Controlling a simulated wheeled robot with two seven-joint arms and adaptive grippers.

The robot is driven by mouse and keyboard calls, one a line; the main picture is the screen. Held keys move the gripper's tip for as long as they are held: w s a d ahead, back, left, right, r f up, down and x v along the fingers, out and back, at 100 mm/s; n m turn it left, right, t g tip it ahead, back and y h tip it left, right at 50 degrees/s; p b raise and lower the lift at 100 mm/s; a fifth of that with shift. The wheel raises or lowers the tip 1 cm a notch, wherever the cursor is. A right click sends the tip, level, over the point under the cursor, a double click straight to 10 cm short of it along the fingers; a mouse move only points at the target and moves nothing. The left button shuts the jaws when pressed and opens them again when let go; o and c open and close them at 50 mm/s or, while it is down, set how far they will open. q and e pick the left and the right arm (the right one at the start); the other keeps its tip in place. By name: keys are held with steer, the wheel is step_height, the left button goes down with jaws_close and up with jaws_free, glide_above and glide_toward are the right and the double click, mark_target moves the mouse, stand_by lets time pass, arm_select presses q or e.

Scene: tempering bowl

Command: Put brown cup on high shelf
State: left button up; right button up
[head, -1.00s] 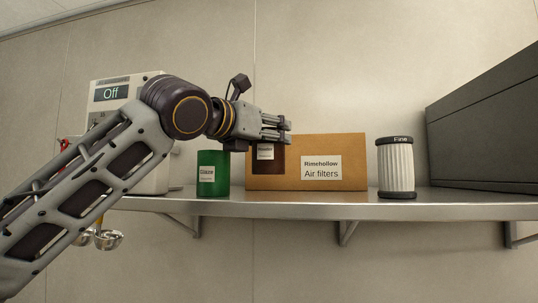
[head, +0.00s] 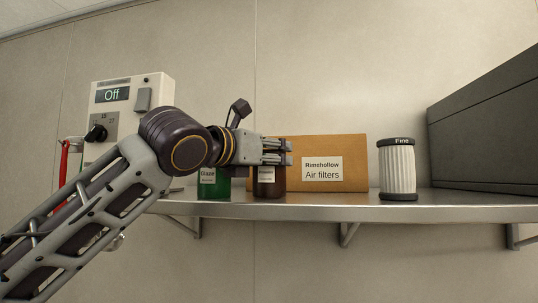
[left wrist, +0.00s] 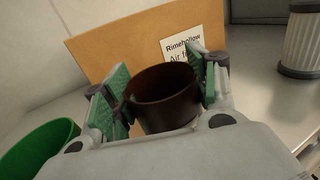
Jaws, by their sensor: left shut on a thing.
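The brown cup (head: 268,184), with a white label, is at the shelf (head: 330,209) in front of the cardboard box. My left gripper (head: 285,153) is shut on the cup near its rim. In the left wrist view the brown cup (left wrist: 162,100) sits between the two green-padded fingers (left wrist: 160,88), its open top facing the camera. The cup's base appears at the shelf surface; I cannot tell whether it touches. It looks upright. My right gripper is in neither view.
A green cup (head: 214,184) stands just left of the brown cup, partly behind my gripper. An air-filter box (head: 345,155) is close behind. A white ribbed filter (head: 398,170) and a dark case (head: 490,130) are to the right. A control unit (head: 125,100) is at left.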

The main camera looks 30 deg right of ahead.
arm_select(q)
steer(key=shift+f, duration=0.15)
steer(key=o, duration=1.4)
steer(key=shift+b+v, duration=0.35)
steer(key=shift+v, duration=0.5)
steer(key=b+v, duration=0.2)
steer(key=v, duration=0.8)
steer(key=shift+a+b, duration=0.2)
steer(key=shift+b, duration=0.1)
steer(key=shift+s, duration=0.1)
